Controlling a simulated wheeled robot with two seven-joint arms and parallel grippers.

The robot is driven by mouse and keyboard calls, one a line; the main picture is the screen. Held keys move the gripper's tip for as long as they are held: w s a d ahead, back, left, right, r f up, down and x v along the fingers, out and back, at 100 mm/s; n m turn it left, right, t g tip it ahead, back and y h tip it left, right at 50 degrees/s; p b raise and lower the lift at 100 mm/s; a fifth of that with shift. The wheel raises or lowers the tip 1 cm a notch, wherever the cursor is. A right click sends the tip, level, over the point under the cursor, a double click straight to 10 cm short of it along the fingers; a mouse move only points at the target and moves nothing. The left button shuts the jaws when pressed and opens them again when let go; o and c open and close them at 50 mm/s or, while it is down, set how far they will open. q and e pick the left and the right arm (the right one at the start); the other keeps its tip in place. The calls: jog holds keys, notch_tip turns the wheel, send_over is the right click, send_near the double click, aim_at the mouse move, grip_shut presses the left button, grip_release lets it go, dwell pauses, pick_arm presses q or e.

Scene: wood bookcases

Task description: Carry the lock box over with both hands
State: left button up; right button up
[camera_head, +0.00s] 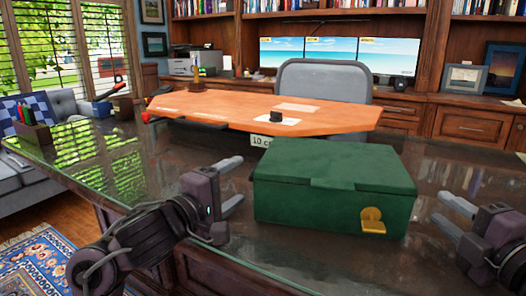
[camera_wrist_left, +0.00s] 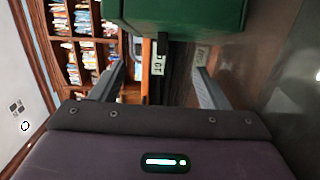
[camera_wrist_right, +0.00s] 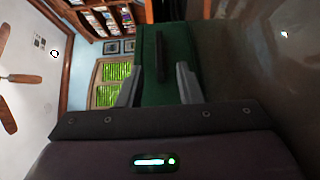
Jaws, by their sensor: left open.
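The lock box (camera_head: 320,205) is a closed green case with a gold latch on its front, resting on the dark glossy desk. My left gripper (camera_head: 240,179) is open and empty beside the box's left side, with a small gap. In the left wrist view the box (camera_wrist_left: 180,15) shows at the top edge, beyond the spread fingers (camera_wrist_left: 160,85). My right gripper (camera_head: 440,206) is open to the right of the box, apart from it. In the right wrist view the box's green side (camera_wrist_right: 170,55) lies ahead of the fingers (camera_wrist_right: 160,82), with a dark bar (camera_wrist_right: 160,55) on it.
An orange wooden tabletop (camera_head: 240,110) lies behind the box, with papers and a small black object (camera_head: 276,116) on it. A "10 c" label (camera_head: 262,141) shows behind the box. A grey chair (camera_head: 322,80) and monitors (camera_head: 335,52) stand further back.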

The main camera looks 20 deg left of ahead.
jog(key=shift+v, duration=1.35)
pick_arm(q)
jog(key=shift+r, duration=0.1)
